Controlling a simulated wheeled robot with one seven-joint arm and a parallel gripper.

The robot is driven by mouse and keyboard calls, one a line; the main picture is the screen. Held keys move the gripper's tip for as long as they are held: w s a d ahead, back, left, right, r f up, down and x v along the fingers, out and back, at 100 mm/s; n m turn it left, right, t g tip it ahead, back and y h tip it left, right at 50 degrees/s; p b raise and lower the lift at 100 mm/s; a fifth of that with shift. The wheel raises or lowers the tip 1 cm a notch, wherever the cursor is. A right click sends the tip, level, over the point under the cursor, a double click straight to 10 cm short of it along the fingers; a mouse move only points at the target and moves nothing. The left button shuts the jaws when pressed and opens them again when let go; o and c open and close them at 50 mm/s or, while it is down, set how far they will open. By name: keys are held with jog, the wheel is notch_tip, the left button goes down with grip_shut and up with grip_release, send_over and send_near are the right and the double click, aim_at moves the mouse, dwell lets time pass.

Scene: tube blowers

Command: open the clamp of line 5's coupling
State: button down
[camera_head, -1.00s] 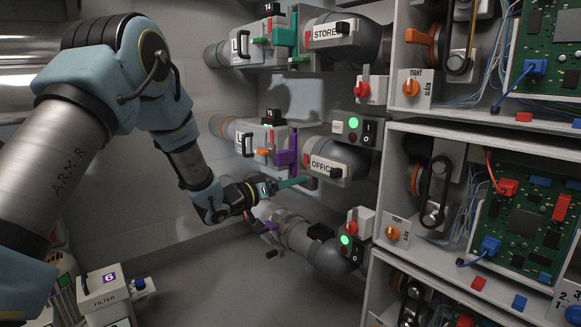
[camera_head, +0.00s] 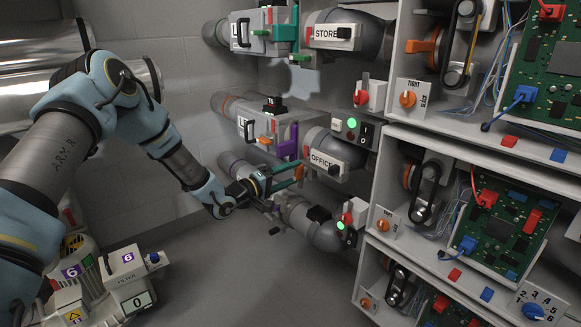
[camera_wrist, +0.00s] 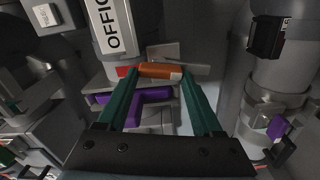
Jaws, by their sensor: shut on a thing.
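My gripper (camera_wrist: 159,72) has green fingers closed on an orange handle (camera_wrist: 160,70), which lies crosswise between the tips beside a thin grey plate. In the head view my gripper (camera_head: 296,173) is just below the OFFICE pipe (camera_head: 331,147). A purple clamp lever (camera_wrist: 138,97) is between my fingers, nearer the palm, apart from the tips; it also shows above my gripper in the head view (camera_head: 288,144). Another purple lever (camera_wrist: 277,126) is on the pipe at the right of the wrist view. No readable number 5 marks a coupling.
The STORE pipe (camera_head: 375,43) runs above. A lower elbow pipe (camera_head: 318,228) sits below and right of my gripper. Shelves with circuit boards (camera_head: 505,235) fill the right side. Filter 6 (camera_head: 127,262) stands at lower left. The floor between is clear.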

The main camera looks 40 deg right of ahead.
jog(key=shift+n+p, duration=0.55)
jog(key=shift+n, duration=0.65)
jog(key=shift+f, duration=0.1)
jog(key=shift+c, duration=0.2)
grip_release()
jog(key=a, duration=1)
jog(key=shift+w+a+p, duration=0.3)
jog(key=shift+a+p, duration=0.1)
